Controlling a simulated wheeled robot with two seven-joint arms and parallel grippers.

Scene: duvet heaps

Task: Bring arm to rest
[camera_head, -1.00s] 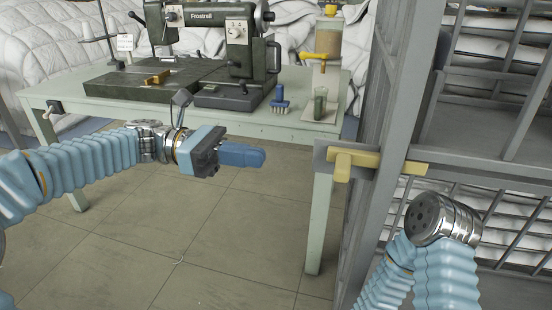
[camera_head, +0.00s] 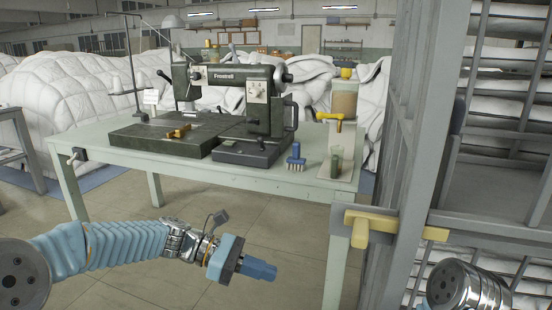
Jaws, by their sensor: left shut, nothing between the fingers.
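My left arm (camera_head: 120,245) comes in from the left, in a light blue ribbed sleeve, and stretches low across the picture in front of the table. My left gripper (camera_head: 262,270) is at its end, with blue fingers closed together and nothing held. It hangs over open floor, apart from the table. My right arm shows only as a metal joint (camera_head: 455,287) at the lower right corner. My right gripper is out of the picture.
A pale green table (camera_head: 290,185) carries a dark sewing machine (camera_head: 265,110), a blue brush (camera_head: 296,158) and a dispenser with a yellow tap (camera_head: 338,120). A grey rack (camera_head: 405,130) with a yellow latch (camera_head: 362,228) stands at right. White duvet heaps (camera_head: 70,85) lie behind.

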